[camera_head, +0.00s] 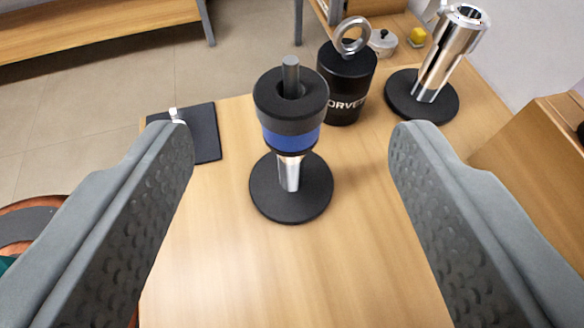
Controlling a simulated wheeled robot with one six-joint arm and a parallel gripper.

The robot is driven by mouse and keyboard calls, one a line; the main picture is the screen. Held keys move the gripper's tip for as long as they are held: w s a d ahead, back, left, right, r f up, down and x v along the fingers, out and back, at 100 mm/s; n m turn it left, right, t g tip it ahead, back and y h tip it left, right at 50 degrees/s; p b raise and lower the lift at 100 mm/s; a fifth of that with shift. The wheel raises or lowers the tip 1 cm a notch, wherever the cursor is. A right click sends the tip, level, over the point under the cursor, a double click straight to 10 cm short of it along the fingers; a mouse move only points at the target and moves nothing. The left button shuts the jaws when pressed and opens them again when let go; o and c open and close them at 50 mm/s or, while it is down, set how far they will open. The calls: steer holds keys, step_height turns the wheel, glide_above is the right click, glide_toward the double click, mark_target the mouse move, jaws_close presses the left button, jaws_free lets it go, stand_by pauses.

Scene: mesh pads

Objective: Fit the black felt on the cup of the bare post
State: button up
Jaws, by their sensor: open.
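A post stands upright in the middle, with a round black base (262,195), a chrome stem (289,174) and a blue band (291,139). A thick black ring-shaped piece (290,120), perhaps the black felt, sits above the band. A grey rod (290,76) rises from its central hole. A chrome post (448,55) on a black base (421,94) stands at the back right, with an open, uncovered top. My gripper (292,130) is open and empty. Its fingers show left and right of the middle post, apart from it.
A black canister (346,85) with a metal ring (353,35) on top stands close behind the middle post. A dark flat pad (205,132) lies at the table's left edge. The front wood (290,270) is clear.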

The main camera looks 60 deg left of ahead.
steer(key=v, duration=1.1)
steer(key=shift+d+r, duration=0.15)
steer(key=shift+d, duration=0.15)
steer(key=shift+s, duration=0.1)
steer(key=s+a+r+m+h, duration=0.15)
steer(key=a+m+h, duration=0.65)
steer(key=a, duration=1.2)
steer(key=s+a+r+m+t+h, duration=0.3)
steer(key=s+a+r+t, duration=0.7)
steer(key=s+a, duration=0.3)
steer(key=shift+s+a+r+m+h, duration=0.3)
steer(key=shift+a+r+m, duration=0.1)
steer(key=shift+r, duration=0.3)
steer(key=shift+w+d, duration=0.1)
